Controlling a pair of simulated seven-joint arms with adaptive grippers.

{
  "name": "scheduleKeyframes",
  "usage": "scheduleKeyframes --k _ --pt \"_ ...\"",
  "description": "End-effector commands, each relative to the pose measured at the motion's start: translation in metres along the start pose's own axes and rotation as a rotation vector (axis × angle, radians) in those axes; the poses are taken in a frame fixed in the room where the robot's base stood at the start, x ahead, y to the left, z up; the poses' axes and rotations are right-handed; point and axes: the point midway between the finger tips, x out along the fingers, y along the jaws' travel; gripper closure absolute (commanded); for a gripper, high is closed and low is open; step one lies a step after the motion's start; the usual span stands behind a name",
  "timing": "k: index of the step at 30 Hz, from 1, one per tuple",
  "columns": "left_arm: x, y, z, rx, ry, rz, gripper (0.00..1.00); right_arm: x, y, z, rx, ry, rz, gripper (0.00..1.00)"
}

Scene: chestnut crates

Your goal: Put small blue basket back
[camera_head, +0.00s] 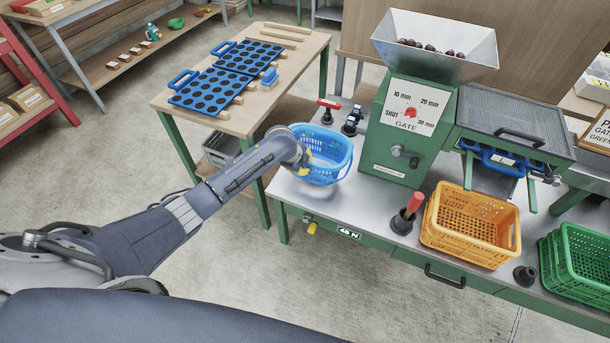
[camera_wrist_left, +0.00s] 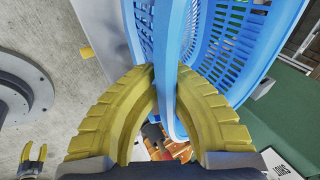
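The small blue basket (camera_head: 335,166) is at the left end of the green-framed steel bench (camera_head: 372,215), left of the hopper machine. My left gripper (camera_head: 304,167) reaches it from the left. In the left wrist view, the yellow fingers of the left gripper (camera_wrist_left: 163,80) close from both sides on a blue strip of the basket (camera_wrist_left: 190,100), at its rim or handle. I cannot tell whether the basket's bottom touches the bench. My right gripper (camera_wrist_left: 33,160) appears small at the lower left of the wrist view, its two yellow fingers apart and empty; the head view does not show it.
The green machine (camera_head: 400,125) with its chestnut hopper stands right of the basket. An orange crate (camera_head: 470,228) and a green crate (camera_head: 580,265) sit farther right. A red-handled tool (camera_head: 408,212) stands between. A wooden table (camera_head: 262,95) with blue hole boards is behind left.

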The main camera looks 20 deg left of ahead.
Motion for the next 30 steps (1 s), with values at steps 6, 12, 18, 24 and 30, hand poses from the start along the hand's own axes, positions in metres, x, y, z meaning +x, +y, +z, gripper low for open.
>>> scheduleKeyframes --k 6,12,18,24,30 --pt "0.014 0.006 0.002 -0.002 0.001 -0.003 1.0 0.0 0.0 0.0 0.0 0.0 0.0 0.56" --pt "0.028 0.014 0.004 -0.003 0.001 -0.001 1.0 0.0 0.0 0.0 0.0 0.0 0.0 0.56" --pt "0.045 0.023 0.007 -0.002 0.001 -0.001 1.0 0.0 0.0 0.0 0.0 0.0 0.0 0.56" --pt "0.048 0.024 0.007 -0.001 0.001 -0.003 1.0 0.0 0.0 0.0 0.0 0.0 0.0 0.56" --pt "0.049 0.024 0.007 -0.001 0.001 -0.002 1.0 0.0 0.0 0.0 0.0 0.0 0.0 0.56"
